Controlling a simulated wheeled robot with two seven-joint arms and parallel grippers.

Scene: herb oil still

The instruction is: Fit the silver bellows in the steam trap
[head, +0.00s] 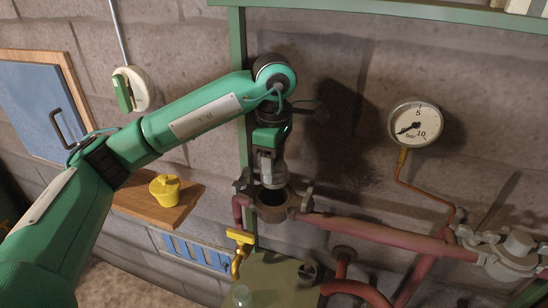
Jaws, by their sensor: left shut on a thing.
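My left gripper (269,160) points straight down over the steam trap. It is shut on the silver bellows (273,178), a small grey-silver piece largely hidden by the fingers. The steam trap (276,214) is a brownish round body in the pipe line, with a dark open top. The bellows is at or just above that opening; I cannot tell whether it touches the rim. My right gripper is not in view.
A red pipe (385,234) runs right from the trap. A pressure gauge (415,123) hangs on the wall. A yellow object (165,188) sits on a wooden shelf (150,208). A yellow-handled valve (240,237) and green bench (275,280) lie below. A green post (240,60) stands behind.

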